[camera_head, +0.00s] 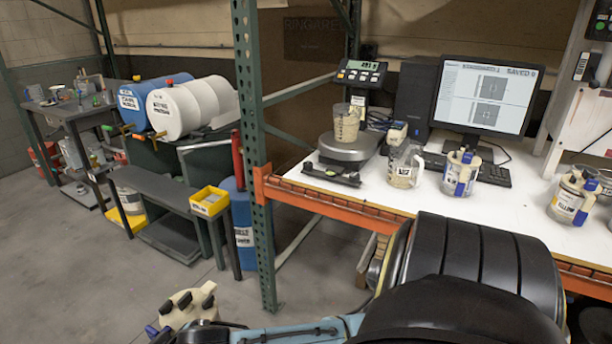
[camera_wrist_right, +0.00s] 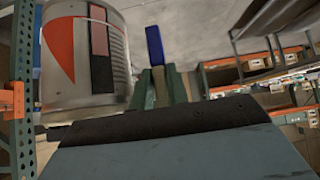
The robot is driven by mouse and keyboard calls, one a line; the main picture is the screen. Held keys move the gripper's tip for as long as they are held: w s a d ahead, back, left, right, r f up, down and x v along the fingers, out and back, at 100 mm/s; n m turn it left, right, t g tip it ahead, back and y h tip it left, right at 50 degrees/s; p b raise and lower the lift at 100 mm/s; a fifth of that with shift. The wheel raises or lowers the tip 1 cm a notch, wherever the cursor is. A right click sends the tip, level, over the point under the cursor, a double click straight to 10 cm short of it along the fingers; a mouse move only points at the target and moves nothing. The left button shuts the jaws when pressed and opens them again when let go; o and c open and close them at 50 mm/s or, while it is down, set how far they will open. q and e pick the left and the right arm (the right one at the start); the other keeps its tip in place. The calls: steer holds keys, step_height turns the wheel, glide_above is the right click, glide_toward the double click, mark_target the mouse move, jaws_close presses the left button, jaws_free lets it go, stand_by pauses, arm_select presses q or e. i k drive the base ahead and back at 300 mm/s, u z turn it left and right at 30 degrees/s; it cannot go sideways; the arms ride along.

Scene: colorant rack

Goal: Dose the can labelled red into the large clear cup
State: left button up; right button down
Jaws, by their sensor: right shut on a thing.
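My right gripper (camera_wrist_right: 160,85) is shut on the blue handle (camera_wrist_right: 155,45) of a metal can. In the right wrist view, the can (camera_wrist_right: 85,55) fills the upper left and shows a red patch on its label; no word is readable. In the head view, the held can's pale top (camera_head: 190,303) shows at the lower left, away from the bench, with its label hidden. A clear graduated cup (camera_head: 346,124) stands upright on the scale (camera_head: 347,148), far from the can. My left gripper is not in view.
A clear jug (camera_head: 405,167) and two blue-handled cans, one near (camera_head: 460,172) and one farther right (camera_head: 573,195), stand on the white bench (camera_head: 340,189). Open floor (camera_head: 90,270) lies left.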

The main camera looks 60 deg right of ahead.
mark_target(346, 117)
steer(key=z, duration=0.25)
steer(key=i, duration=1.15)
steer(key=z, duration=1.1)
steer(key=i, duration=0.6)
steer(key=z, duration=0.7)
